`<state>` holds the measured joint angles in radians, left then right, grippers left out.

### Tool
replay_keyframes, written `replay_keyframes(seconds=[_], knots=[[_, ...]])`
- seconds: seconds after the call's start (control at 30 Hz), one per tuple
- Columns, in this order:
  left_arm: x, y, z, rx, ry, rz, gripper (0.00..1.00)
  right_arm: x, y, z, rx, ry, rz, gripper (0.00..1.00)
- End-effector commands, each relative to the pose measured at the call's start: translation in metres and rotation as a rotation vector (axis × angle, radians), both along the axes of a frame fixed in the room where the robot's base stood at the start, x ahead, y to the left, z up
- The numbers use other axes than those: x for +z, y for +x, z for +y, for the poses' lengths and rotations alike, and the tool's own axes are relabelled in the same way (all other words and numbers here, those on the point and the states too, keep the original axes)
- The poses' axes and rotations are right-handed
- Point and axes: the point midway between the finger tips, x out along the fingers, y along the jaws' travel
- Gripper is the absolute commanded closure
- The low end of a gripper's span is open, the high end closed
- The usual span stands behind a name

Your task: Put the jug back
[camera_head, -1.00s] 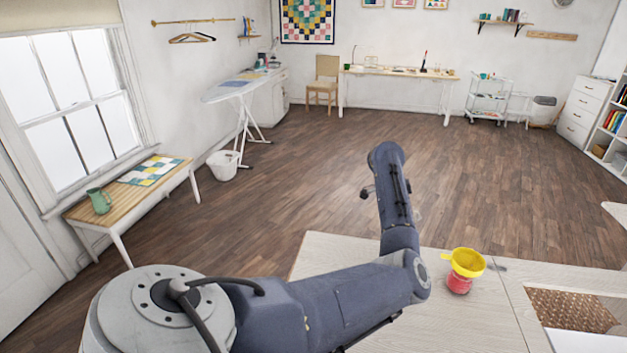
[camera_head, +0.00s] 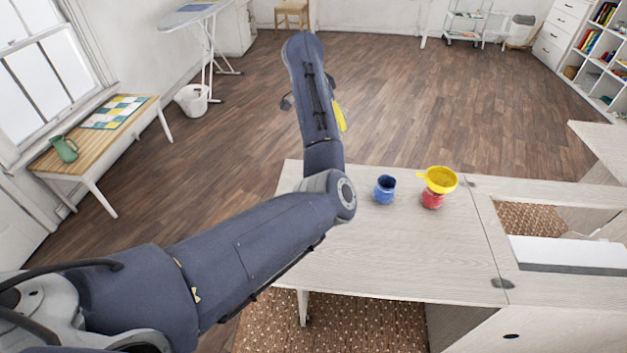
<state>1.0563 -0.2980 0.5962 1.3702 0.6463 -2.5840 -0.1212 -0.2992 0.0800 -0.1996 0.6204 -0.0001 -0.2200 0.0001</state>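The green jug (camera_head: 65,149) stands upright on the wooden bench (camera_head: 108,142) under the window at the left, near the bench's front left end. My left arm comes in from the lower left, bends over the near table and points away from me. Its gripper does not show; the arm may hide it. A small dark part sticks out left of the far link, and I cannot tell what it is. My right gripper is out of view. No gripper is seen near the jug.
A yellow thing (camera_head: 340,117) shows partly behind my arm. A white basket (camera_head: 192,99) stands by the bench. The middle floor is clear.

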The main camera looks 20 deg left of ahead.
Motion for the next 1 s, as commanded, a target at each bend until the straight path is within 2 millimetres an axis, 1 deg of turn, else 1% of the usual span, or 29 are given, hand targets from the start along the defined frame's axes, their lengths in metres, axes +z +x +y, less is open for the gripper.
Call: replay_keyframes(seconds=[0.17,0.4,0.6,0.8,1.0], knots=[[-0.034,-0.001,0.000,0.001,0.003,0.007,0.63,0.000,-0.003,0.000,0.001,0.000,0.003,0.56],[-0.088,-0.002,0.001,0.001,0.005,0.007,0.63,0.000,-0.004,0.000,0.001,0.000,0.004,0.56],[-0.126,-0.001,0.000,0.000,0.003,0.006,0.63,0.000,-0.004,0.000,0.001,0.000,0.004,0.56],[-0.147,0.000,0.000,0.001,0.000,0.002,0.63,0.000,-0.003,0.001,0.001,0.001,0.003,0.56],[-0.155,0.000,-0.001,0.001,0.000,0.002,0.63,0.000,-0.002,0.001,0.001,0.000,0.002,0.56]])
